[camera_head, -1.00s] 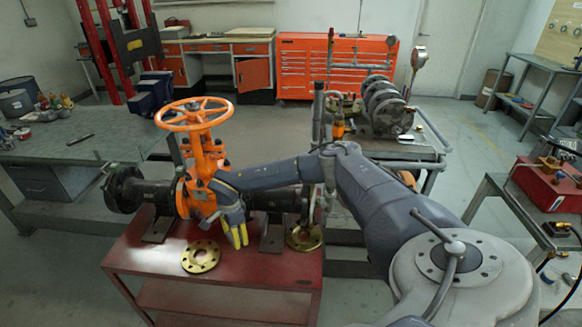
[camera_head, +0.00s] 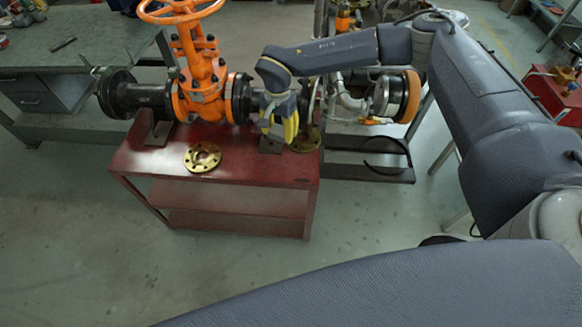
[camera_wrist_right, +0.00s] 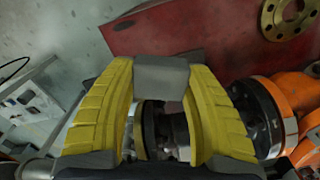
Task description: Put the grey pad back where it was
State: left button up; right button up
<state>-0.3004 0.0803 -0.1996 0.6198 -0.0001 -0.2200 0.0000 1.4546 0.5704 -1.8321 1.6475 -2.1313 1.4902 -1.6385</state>
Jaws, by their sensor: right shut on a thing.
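The grey pad (camera_wrist_right: 160,80) is a small block between the two yellow fingertips in the right wrist view. My right gripper (camera_head: 281,130) is shut on it and points down. In the head view the gripper hangs in front of the right part of the black pipe, right of the orange gate valve (camera_head: 202,90), over the red table (camera_head: 237,172). My left gripper is out of view.
A brass ring flange (camera_head: 203,157) lies on the table's front part, left of my gripper. Another brass flange (camera_head: 306,139) is close to the gripper's right. A black support (camera_head: 158,133) stands under the pipe's left part. The tabletop's front right is clear.

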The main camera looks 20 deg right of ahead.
aim_at(282, 170)
notch_tip(282, 170, down, 19)
jog(key=shift+f, duration=0.2)
dwell(0.5)
jog(key=shift+f, duration=0.15)
jog(key=o, duration=1.2)
notch_tip(282, 170, up, 12)
jog(key=shift+r, duration=0.2)
